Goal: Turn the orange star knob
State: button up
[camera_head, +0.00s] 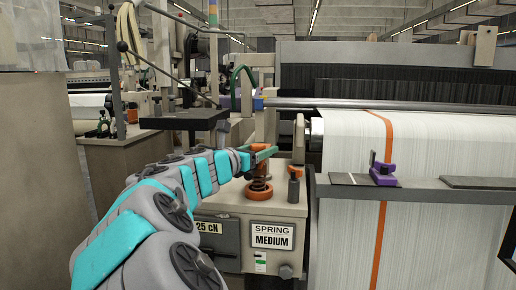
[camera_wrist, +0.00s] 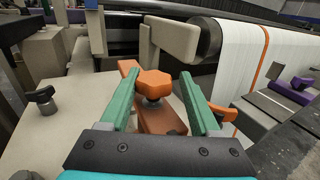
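The orange star knob (camera_wrist: 154,82) has a lobed top on a short grey stem, above an orange-brown bar (camera_wrist: 163,118). In the wrist view it sits between the two green fingers of my gripper (camera_wrist: 160,76).
White fabric (camera_head: 430,220) with an orange stripe is at right. A purple clamp (camera_head: 383,175) sits on a grey rail. A beige block (camera_wrist: 172,42) stands behind the knob.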

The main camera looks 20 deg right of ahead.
aim_at(256, 151)
jog(key=shift+o, duration=0.7)
jog(key=shift+r, duration=0.1)
jog(key=shift+a, duration=0.1)
jog(key=shift+a, duration=0.2)
jog(key=v, duration=0.7)
jog(key=shift+s, duration=0.2)
